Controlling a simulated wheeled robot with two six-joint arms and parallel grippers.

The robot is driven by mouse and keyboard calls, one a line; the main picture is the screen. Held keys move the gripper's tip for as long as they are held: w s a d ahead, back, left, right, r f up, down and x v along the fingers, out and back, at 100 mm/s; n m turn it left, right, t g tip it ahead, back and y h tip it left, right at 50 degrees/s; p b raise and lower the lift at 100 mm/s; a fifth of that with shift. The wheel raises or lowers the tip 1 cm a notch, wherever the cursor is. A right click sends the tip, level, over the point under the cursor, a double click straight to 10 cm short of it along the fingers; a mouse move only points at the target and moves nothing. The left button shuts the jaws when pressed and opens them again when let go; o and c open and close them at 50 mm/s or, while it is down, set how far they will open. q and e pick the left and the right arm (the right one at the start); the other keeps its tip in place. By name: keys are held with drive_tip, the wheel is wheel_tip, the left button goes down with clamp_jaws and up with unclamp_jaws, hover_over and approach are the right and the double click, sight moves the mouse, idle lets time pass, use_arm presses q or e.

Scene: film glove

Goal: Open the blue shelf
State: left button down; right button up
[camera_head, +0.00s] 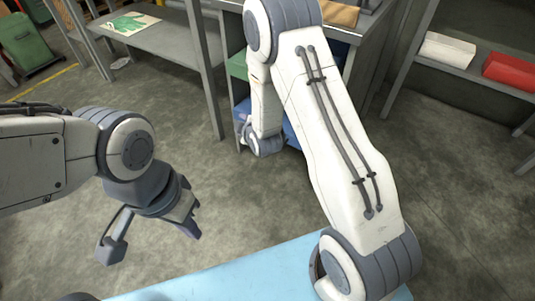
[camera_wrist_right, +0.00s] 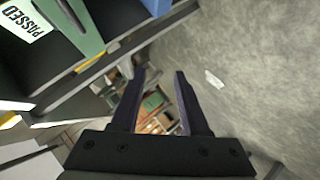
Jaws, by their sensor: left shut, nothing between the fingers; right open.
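The blue shelf (camera_head: 293,136) shows as blue patches low in the grey cabinet, on both sides of my right forearm, which hides most of it. In the right wrist view a blue part (camera_wrist_right: 157,6) is cut by the top edge. My right gripper (camera_wrist_right: 160,75) is open and empty, its two dark fingers apart, below the blue part in that picture. In the head view my right wrist hides its fingers.
A green drawer (camera_head: 238,66) sits above the blue one; it also shows in the right wrist view (camera_wrist_right: 80,25), near a PASSED label (camera_wrist_right: 23,24). A table (camera_head: 165,42) stands at back left. A right-hand shelf holds white (camera_head: 446,50) and red (camera_head: 508,70) boxes.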

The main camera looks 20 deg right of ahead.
drive_tip(key=d+f+n+t+h+b, duration=0.1)
drive_tip(key=d+f+t+b, duration=0.1)
drive_tip(key=d+f+b, duration=0.6)
drive_tip(key=d+f+n+t+h+b, duration=0.1)
drive_tip(key=d+f+t+h+b, duration=0.15)
drive_tip(key=f, duration=0.95)
drive_tip(key=shift+y, duration=0.35)
drive_tip(key=w+b, duration=0.2)
drive_tip(key=w, duration=0.1)
drive_tip(key=w+d+b, duration=0.1)
drive_tip(key=w+b, duration=0.1)
drive_tip(key=w, duration=0.1)
drive_tip(key=w+f+b, duration=0.1)
drive_tip(key=w+b, duration=0.1)
drive_tip(key=w, duration=0.1)
drive_tip(key=shift+w+d, duration=0.2)
drive_tip(key=shift+d, duration=0.2)
use_arm(q)
wheel_tip(320, 180, down, 19)
drive_tip(key=shift+f, duration=0.1)
use_arm(e)
clamp_jaws()
drive_tip(key=shift+s+d, duration=0.1)
